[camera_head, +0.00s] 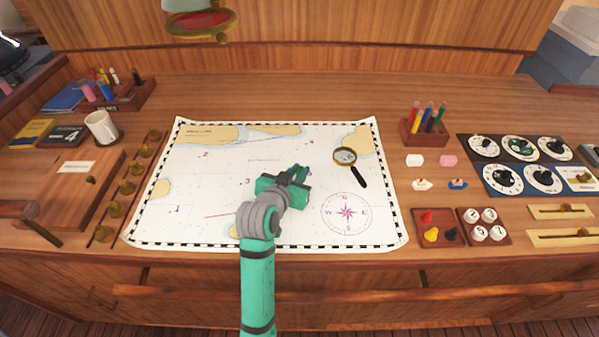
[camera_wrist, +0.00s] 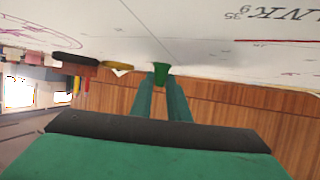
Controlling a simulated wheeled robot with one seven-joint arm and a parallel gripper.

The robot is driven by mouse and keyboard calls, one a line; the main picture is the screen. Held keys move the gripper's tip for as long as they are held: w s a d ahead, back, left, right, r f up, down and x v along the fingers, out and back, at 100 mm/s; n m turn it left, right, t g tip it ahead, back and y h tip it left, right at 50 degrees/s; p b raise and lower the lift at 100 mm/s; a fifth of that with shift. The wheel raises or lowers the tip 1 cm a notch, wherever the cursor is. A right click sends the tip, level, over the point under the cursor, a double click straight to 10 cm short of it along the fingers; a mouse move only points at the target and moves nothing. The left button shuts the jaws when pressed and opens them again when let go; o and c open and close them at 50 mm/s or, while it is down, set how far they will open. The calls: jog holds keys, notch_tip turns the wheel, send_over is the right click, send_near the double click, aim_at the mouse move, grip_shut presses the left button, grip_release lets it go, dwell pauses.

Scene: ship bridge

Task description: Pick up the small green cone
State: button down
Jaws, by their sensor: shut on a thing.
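The small green cone (camera_wrist: 161,70) is between the fingertips of my gripper (camera_wrist: 161,84) in the wrist view. The gripper is shut on it. The cone is close to the white chart surface, and I cannot tell whether it touches it. In the head view my gripper (camera_head: 298,176) is over the middle of the nautical chart (camera_head: 215,185). There the cone does not stand out from the green fingers.
To the right are a magnifying glass (camera_head: 350,168), a pencil holder (camera_head: 424,132), a tray (camera_head: 419,242) of red, yellow and dark cones, and a tray (camera_head: 470,236) of numbered white pieces. A mug (camera_head: 101,127) stands left. The chart's left half is clear.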

notch_tip(320, 180, up, 3)
jog(key=shift+r, duration=0.1)
jog(key=s+a+r, duration=0.7)
jog(key=s+r, duration=0.2)
jog(key=s, duration=0.3)
jog(key=shift+r, duration=0.3)
jog(key=shift+a, duration=0.15)
